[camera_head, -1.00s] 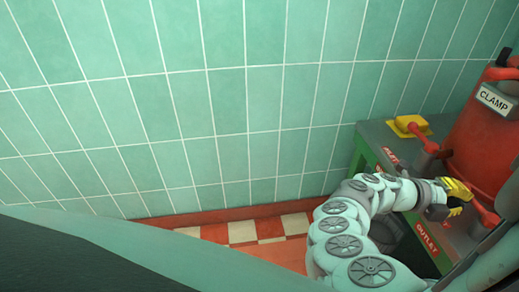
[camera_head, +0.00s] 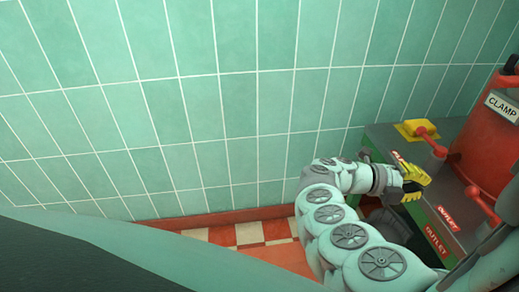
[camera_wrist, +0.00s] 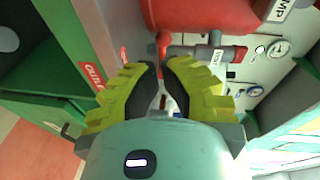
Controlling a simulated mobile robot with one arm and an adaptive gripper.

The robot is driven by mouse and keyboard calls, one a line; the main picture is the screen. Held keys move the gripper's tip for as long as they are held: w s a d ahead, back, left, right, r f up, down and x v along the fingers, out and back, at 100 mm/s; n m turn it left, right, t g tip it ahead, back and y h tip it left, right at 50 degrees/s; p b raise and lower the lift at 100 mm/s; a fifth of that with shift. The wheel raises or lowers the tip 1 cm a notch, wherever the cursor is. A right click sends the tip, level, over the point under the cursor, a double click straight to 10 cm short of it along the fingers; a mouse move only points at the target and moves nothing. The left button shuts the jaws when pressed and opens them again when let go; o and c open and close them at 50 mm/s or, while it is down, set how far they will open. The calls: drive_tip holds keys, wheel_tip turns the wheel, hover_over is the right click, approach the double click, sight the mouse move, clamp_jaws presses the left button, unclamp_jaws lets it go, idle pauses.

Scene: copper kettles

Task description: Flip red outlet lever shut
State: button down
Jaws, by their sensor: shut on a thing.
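The red outlet lever (camera_head: 482,205) stands on the bench at the right of the head view, beside an OUTLET label. Its arm slants up and left from its pivot by the red kettle body. My gripper (camera_head: 412,183) has yellow fingers and is left of the lever, with a visible space between them. In the wrist view the tips of my gripper (camera_wrist: 161,68) are close together with a narrow gap.
The red kettle (camera_head: 490,150) with a CLAMP label stands at the right. A yellow block (camera_head: 408,129) with another red lever (camera_head: 428,139) is at the bench's back. Gauges (camera_wrist: 279,47) show at the wrist view's right. The tiled wall is behind.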

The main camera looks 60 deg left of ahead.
drive_tip(key=shift+s+a+r, duration=0.2)
drive_tip(key=shift+a, duration=0.55)
